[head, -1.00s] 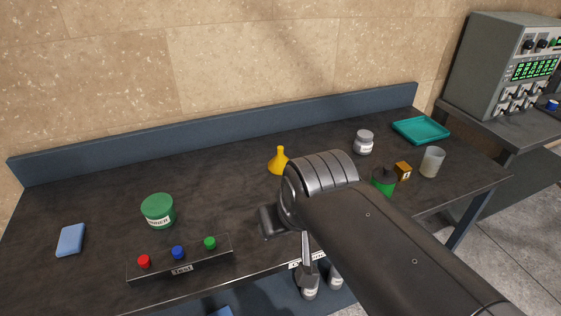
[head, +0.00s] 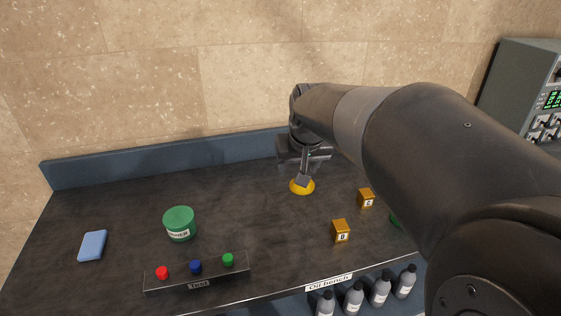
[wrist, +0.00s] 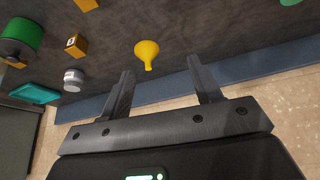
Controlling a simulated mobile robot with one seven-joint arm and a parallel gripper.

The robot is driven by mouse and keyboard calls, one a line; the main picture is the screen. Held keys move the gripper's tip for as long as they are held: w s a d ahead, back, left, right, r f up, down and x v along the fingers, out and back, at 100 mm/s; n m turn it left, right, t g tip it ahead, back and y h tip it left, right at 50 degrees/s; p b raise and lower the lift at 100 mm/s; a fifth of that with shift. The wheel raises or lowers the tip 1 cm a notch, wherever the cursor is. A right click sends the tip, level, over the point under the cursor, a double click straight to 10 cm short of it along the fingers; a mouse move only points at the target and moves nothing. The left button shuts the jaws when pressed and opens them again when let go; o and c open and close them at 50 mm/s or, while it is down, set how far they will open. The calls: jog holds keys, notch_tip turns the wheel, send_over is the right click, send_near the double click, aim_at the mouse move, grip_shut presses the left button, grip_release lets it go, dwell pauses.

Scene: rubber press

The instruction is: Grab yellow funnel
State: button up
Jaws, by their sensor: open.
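The yellow funnel (head: 302,187) stands on the dark bench top, wide end down, partly hidden in the head view by my gripper (head: 304,180). In the wrist view the whole funnel (wrist: 147,53) shows ahead of my gripper (wrist: 157,78). It appears just beyond the fingertips, between their lines and nearer the left finger. The fingers are apart with nothing between them. I cannot tell whether a finger touches the funnel.
Two orange boxes (head: 340,231) (head: 366,198) stand right of the funnel. A green tub (head: 180,223), blue block (head: 92,245) and button panel (head: 196,272) are on the left. A grey jar (wrist: 73,80) and teal tray (wrist: 35,93) show in the wrist view.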

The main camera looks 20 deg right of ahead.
jog(key=w+d+f+m, duration=0.1)
jog(key=w+d+f, duration=0.4)
jog(key=w, duration=0.4)
jog(key=w+d+f, duration=0.4)
jog(key=w+f, duration=0.1)
jog(key=w, duration=0.5)
jog(key=shift+g, duration=0.4)
jog(key=x, duration=1)
jog(key=shift+s+d+f, duration=0.1)
jog(key=shift+d, duration=0.1)
jog(key=shift+c, duration=0.4)
grip_shut()
